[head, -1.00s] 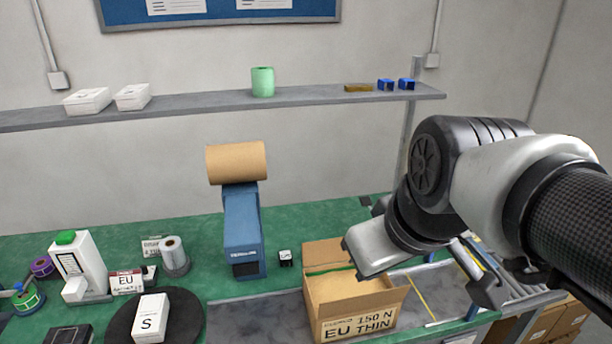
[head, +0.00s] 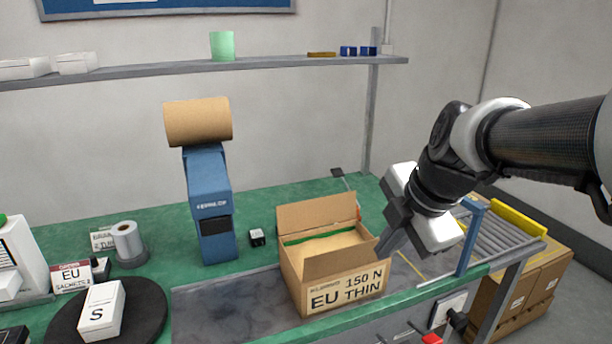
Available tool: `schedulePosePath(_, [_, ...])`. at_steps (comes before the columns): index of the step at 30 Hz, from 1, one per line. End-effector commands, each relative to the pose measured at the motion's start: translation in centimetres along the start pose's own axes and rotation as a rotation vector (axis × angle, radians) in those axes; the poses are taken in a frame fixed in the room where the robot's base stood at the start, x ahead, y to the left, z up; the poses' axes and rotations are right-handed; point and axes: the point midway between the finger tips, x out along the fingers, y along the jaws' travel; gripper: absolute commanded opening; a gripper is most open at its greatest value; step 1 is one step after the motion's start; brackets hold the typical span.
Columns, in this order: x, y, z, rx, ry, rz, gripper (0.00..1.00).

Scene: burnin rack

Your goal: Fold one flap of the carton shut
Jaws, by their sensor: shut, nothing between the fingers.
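The brown carton (head: 293,277), marked "EU THIN 150 N", stands on the grey strip of the bench. Its back flap (head: 315,213) stands up. Its front flap (head: 338,261) is raised and tilts inward over part of the opening. The inside shows tan contents and a green line along the back. My gripper (head: 386,247) is shut and empty, pointing down at the carton's right edge. I cannot tell whether it touches the carton. It hides part of the right side, so the state of any right flap is unclear.
A blue dispenser (head: 208,205) with a brown paper roll (head: 198,121) stands left of the carton. A small dark-and-white cube (head: 257,237) lies between them. A roller conveyor (head: 490,240) with a blue post (head: 471,238) is at right. The grey strip left of the carton is clear.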

Motion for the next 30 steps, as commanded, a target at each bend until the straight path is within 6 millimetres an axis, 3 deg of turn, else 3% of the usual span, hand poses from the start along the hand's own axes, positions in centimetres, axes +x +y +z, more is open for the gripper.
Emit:
schedulePosePath(3, [3.0,-0.3,0.0,0.003,0.002,-0.007,0.0])
schedulePosePath(10, [7.8,-0.3,-0.1,0.003,0.003,-0.006,0.0])
schedulePosePath(12, [7.6,1.4,0.0,0.0,0.001,-0.002,0.0])
schedulePosePath(18, [8.1,3.3,0.0,0.0,0.001,-0.002,0.0])
schedulePosePath(30, [8.2,3.8,-0.1,0.002,0.001,-0.001,0.0])
